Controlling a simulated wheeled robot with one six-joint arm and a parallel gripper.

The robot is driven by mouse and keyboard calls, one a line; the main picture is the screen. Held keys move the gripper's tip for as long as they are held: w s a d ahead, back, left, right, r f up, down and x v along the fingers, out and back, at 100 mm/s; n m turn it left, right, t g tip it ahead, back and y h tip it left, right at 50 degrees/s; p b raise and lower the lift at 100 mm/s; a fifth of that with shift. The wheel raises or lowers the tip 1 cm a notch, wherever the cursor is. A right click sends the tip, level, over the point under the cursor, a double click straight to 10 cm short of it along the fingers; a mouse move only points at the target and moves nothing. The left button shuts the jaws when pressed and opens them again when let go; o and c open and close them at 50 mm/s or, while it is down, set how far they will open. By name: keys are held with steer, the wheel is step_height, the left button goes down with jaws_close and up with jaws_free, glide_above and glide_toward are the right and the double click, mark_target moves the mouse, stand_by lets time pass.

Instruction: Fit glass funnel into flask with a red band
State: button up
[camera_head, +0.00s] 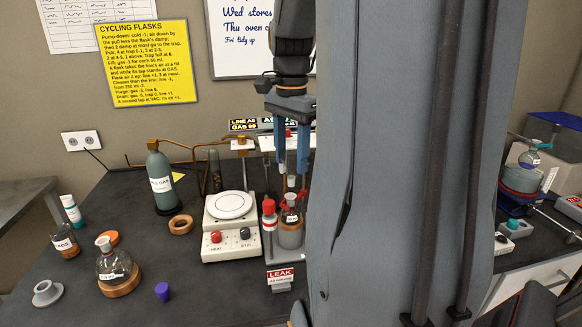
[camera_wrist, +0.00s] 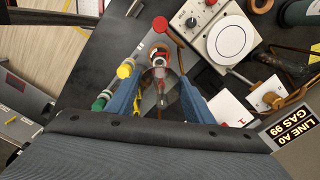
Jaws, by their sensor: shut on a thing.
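My gripper (camera_head: 292,165) points down over the rack right of the hotplate, with its two blue fingers spread around a small clear glass piece. In the wrist view my gripper (camera_wrist: 158,98) has this clear piece, which looks like the glass funnel (camera_wrist: 164,96), between its fingers; its outline is hard to make out. I cannot tell whether the red is a band or a clamp, nor whether funnel and flask touch.
A hotplate (camera_head: 230,238) stands left of the rack. A stoppered flask (camera_head: 110,265) sits on a cork ring at the left front. A LEAK sign (camera_head: 281,277) stands in front. My column hides the bench's middle right.

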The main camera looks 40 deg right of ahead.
mark_target(291, 168)
steer(key=shift+f+p, duration=0.3)
steer(key=shift+f, duration=1.3)
steer(key=o, duration=1)
steer(key=shift+f, duration=0.1)
step_height(291, 168, up, 12)
steer(key=b, duration=0.2)
steer(key=shift+b, duration=0.35)
steer(key=shift+s, duration=0.1)
